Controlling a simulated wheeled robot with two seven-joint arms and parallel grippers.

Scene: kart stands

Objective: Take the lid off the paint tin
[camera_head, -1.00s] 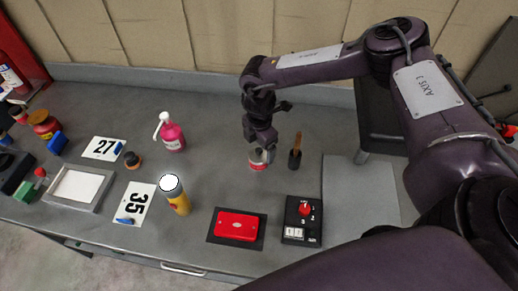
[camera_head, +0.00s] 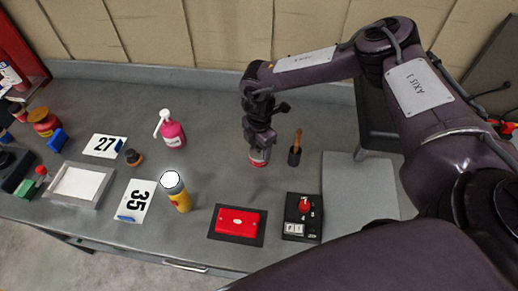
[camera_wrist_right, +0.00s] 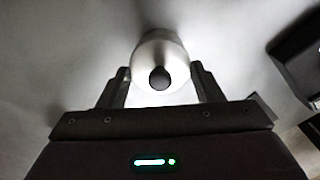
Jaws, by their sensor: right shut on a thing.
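The small paint tin (camera_head: 257,162), red with a pale band, stands on the grey bench in the middle of the head view. My right gripper (camera_head: 260,147) comes down over its top and hides most of the lid. In the right wrist view the pale round lid (camera_wrist_right: 143,78) with a dark knob at its centre sits between the two fingers of my right gripper (camera_wrist_right: 160,84). The fingers are shut on the lid from both sides. No gap between lid and tin can be made out. My left gripper is not in view.
A brush in a dark holder (camera_head: 294,156) stands close right of the tin. A pink bottle (camera_head: 172,133), a yellow torch-like cylinder (camera_head: 180,199), a red box (camera_head: 237,222) and a black switch box (camera_head: 302,218) stand around. The bench behind the tin is clear.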

